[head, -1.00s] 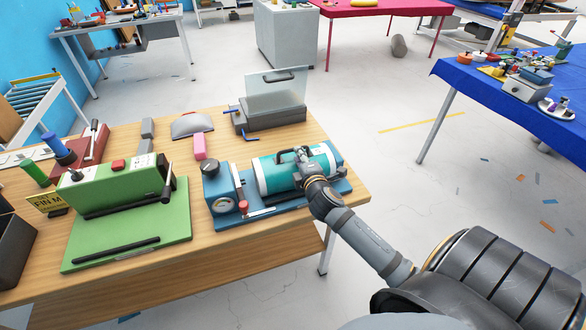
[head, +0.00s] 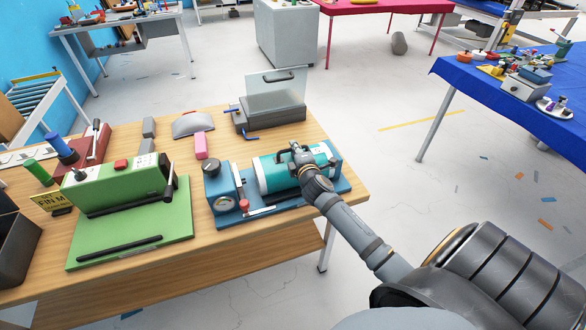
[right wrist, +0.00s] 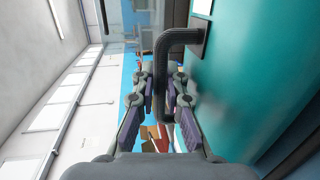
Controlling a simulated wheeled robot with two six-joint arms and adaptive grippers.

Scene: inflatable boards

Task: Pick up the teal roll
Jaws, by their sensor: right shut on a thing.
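The teal roll (head: 276,174) is a thick teal cylinder with a pale band at its left end. It lies on a blue machine base (head: 262,208) at the table's right. It also fills the right side of the right wrist view (right wrist: 265,75), where a dark bent handle (right wrist: 180,36) stands out from it. My right gripper (head: 298,156) is at the roll's upper side. In the right wrist view its fingers (right wrist: 164,112) are closed around the lower part of the handle. The gripper hides part of the roll in the head view. My left gripper is not in view.
Left of the roll are a pink block (head: 200,145) and a green machine (head: 120,187). A grey box with a clear raised panel (head: 275,90) stands behind. The wooden table's (head: 215,262) right edge is close to the blue base. Open floor lies beyond, before a blue-covered table (head: 460,75).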

